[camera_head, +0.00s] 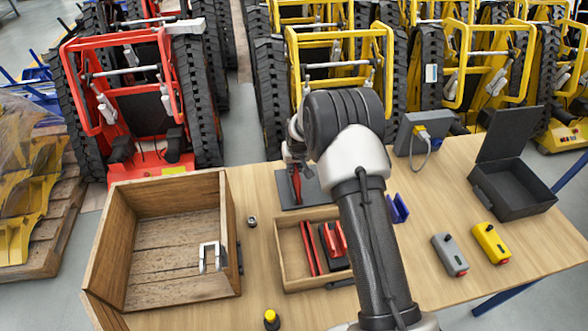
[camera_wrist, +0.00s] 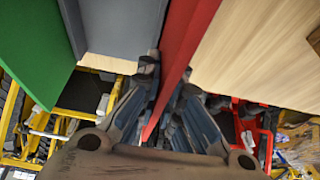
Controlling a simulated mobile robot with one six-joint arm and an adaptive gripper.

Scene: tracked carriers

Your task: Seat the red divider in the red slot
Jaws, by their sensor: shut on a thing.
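My gripper (camera_head: 297,168) is shut on the red divider (camera_head: 297,187), a thin upright panel, over the dark grey plate (camera_head: 318,194) at the back of the table. In the wrist view the red divider (camera_wrist: 186,38) runs between the fingers (camera_wrist: 166,78). I cannot tell whether its lower edge touches anything. A shallow wooden tray (camera_head: 283,243) in front holds thin red strips (camera_head: 308,247) and a dark block with red upright parts (camera_head: 336,240). I cannot make out which of these is the red slot.
A green panel (camera_wrist: 32,45) and a grey surface (camera_wrist: 122,28) lie left of the divider in the wrist view. A wooden box (camera_head: 172,290) stands left, a blue holder (camera_head: 398,209) right of my arm, and an open black case (camera_head: 515,190) far right.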

